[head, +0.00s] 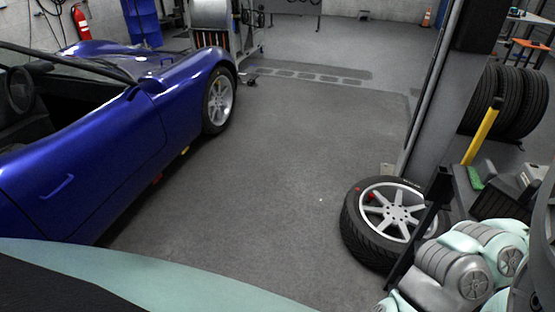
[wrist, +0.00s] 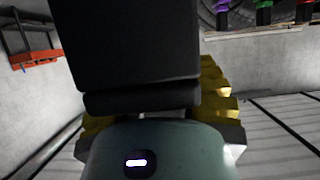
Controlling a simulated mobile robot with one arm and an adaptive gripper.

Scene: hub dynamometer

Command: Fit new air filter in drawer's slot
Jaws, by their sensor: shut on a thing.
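In the wrist view, the dark block and teal housing of my gripper (wrist: 140,102) fill the middle. Yellow ridged parts, which look like the pleats of the air filter (wrist: 215,90), show on both sides behind it, with a pale edge at the lower right. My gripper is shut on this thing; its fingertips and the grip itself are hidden. In the head view, my arm's teal and grey links fill the lower right, and I cannot make out the gripper or filter. I cannot make out the drawer or its slot in either view.
A blue car (head: 110,140) stands at the left. A loose wheel (head: 390,222) lies by the post at the right, close to my arm. Stacked tyres (head: 505,100) stand behind. The grey floor between car and wheel is clear. An orange shelf (wrist: 35,58) shows in the wrist view.

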